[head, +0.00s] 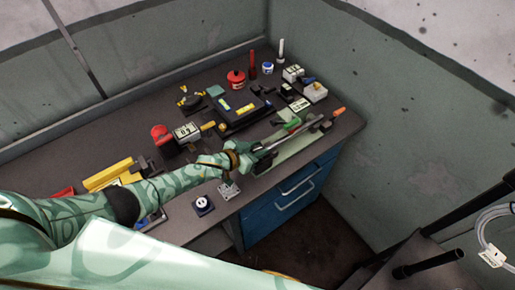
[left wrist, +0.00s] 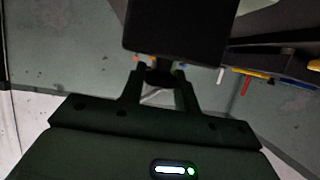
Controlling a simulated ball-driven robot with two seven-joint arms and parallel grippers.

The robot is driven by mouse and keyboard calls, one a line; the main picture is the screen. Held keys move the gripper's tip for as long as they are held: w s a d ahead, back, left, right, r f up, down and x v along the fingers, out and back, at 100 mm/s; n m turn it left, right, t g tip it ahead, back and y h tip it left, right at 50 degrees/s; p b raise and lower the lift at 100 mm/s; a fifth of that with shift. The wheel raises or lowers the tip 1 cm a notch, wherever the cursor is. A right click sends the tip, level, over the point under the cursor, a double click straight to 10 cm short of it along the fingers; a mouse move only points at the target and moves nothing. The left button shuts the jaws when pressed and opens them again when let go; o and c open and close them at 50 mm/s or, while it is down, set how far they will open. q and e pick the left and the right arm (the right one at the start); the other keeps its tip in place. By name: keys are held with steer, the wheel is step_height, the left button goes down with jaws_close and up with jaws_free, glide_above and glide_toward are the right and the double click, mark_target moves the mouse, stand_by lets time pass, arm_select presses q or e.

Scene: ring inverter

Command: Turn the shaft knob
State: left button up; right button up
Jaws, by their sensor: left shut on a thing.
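My left gripper (head: 262,151) reaches in from the left over the front right part of the workbench, at the near end of a long bench device (head: 297,139) with rods. In the left wrist view the two fingers of this gripper (left wrist: 160,82) are closed on a small dark rounded piece, which looks like the shaft knob (left wrist: 160,75). A large dark block (left wrist: 175,30) sits just beyond it and hides what is behind. In the head view the knob is hidden by the gripper. My right gripper is not in view.
The workbench (head: 50,165) carries a black case (head: 240,110), a red pot (head: 236,79), a yellow item (head: 108,174) and a small dark box with a white round top (head: 203,204). Blue drawers (head: 275,215) are below. Walls close in behind and at right.

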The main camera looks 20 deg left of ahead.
arm_select(q)
steer(key=shift+w+a+f+m+g+h+b, duration=0.1)
steer(key=shift+m+g+h+b, duration=0.45)
steer(key=shift+m+h, duration=0.35)
steer(key=m+g+h+b, duration=0.2)
steer(key=m+g+b, duration=0.1)
steer(key=shift+f, duration=0.15)
steer(key=shift+r+m+g+h+b, duration=0.2)
steer(key=shift+m+g+h+b, duration=0.6)
steer(key=shift+m+g+b, duration=0.6)
steer(key=shift+t, duration=0.25)
steer(key=o, duration=1)
steer(key=shift+c, duration=0.2)
steer(key=shift+r, duration=0.15)
